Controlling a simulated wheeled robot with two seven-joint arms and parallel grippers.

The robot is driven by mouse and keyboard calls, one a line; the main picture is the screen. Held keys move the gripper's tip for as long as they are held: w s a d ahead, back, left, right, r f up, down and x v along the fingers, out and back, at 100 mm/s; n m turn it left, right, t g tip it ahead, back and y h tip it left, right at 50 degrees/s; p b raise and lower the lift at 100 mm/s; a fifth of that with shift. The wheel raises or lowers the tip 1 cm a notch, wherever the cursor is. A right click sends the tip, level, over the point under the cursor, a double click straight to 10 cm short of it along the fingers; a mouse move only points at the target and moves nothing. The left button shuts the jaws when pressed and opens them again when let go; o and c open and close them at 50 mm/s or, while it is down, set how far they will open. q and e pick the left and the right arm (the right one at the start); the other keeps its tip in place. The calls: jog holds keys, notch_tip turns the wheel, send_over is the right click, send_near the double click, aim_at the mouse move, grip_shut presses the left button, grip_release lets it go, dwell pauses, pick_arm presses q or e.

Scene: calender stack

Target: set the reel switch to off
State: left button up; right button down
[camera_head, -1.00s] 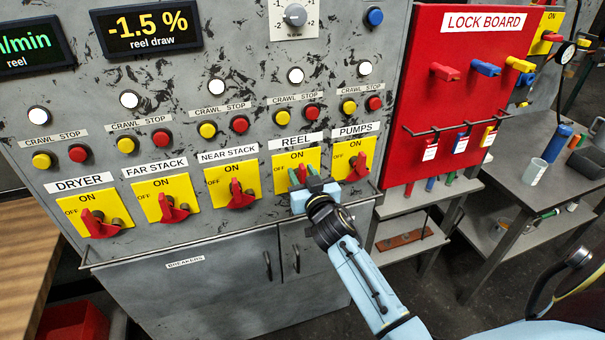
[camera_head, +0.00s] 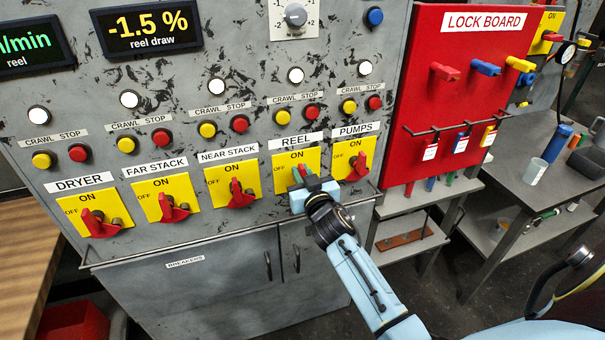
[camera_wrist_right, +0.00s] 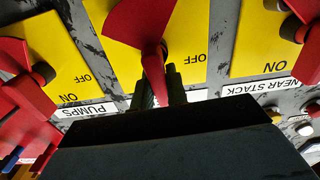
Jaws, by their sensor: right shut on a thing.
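The reel switch is a red handle (camera_wrist_right: 154,62) on a yellow plate (camera_head: 283,161) below the REEL label, with ON above and OFF at the plate's left. My right gripper (camera_head: 302,174) is at this plate, shut on the red handle. In the right wrist view, upside down, the handle's narrow end sits between the dark fingertips (camera_wrist_right: 160,87). The OFF mark shows right of the handle there; the gripper body hides the plate's ON mark. The handle's exact angle is hard to tell. My left gripper is not in view.
The pumps switch (camera_head: 357,167) is close on the right, and the near stack switch (camera_head: 240,194) is on the left. A thin rail (camera_head: 230,234) runs below the switches. The red lock board (camera_head: 459,110) stands farther right.

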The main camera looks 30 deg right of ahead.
jog(key=n, duration=0.3)
jog(key=a+n, duration=0.1)
jog(key=n, duration=0.2)
jog(key=f+n+b, duration=0.1)
jog(key=n, duration=0.2)
jog(key=shift+w+a, duration=0.25)
jog(key=shift+a, duration=0.15)
jog(key=n, duration=0.4)
jog(key=shift+a+f+n+b, duration=0.25)
jog(key=shift+f+n+b, duration=0.05)
jog(key=shift+f+b, duration=0.1)
jog(key=shift+f+n, duration=0.2)
jog(key=shift+n, duration=0.75)
jog(key=shift+f+n, duration=0.15)
jog(key=shift+n, duration=0.8)
jog(key=shift+b, duration=0.3)
jog(key=c, duration=1.4)
grip_release()
jog(key=v, duration=1.3)
jog(key=shift+s+a+b, duration=0.15)
jog(key=shift+b, duration=0.2)
